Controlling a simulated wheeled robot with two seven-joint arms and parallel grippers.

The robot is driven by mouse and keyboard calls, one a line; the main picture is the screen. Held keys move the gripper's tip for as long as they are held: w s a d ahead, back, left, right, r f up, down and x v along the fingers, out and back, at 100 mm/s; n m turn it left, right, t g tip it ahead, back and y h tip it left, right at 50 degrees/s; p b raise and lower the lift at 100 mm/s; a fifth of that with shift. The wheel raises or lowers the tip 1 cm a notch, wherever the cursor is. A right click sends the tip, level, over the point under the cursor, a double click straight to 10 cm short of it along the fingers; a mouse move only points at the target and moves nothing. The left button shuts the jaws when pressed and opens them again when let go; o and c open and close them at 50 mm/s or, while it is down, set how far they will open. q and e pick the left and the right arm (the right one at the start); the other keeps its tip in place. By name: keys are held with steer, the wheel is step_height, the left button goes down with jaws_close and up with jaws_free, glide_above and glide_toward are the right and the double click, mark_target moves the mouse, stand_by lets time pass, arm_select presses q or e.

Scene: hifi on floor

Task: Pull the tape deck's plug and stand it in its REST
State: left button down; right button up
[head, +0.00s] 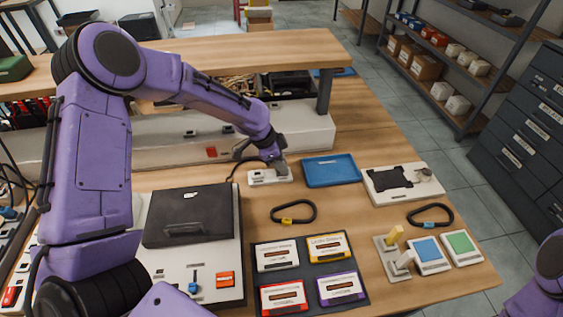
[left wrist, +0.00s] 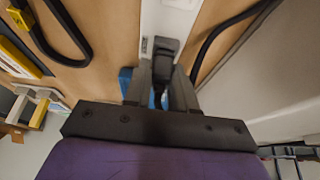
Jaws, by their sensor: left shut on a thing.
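My left gripper (head: 277,164) is low over a small white block (head: 262,180) on the bench. In the left wrist view the fingers (left wrist: 163,85) are shut on a black plug (left wrist: 164,55) at the end of the white strip (left wrist: 174,20). Whether the plug is seated in it or clear of it I cannot tell. A dark cord runs beside the gripper. A pale unit with a black lidded box (head: 190,215), perhaps the tape deck, is at left. No stand marked REST can be made out. My right gripper is out of view.
A blue tray (head: 331,170) lies right of the gripper. A raised shelf (head: 230,53) overhangs the back.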

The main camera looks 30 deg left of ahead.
arm_select(q)
steer(key=c, duration=0.8)
jaws_free()
steer(key=shift+c, duration=0.2)
steer(key=shift+r, duration=0.1)
steer(key=w+d+p+v, duration=0.1)
steer(key=p+v, duration=0.3)
steer(key=v, duration=1.1)
steer(key=shift+d+r+p, duration=0.2)
steer(key=shift+r+p, duration=0.15)
steer(key=shift+w, duration=0.1)
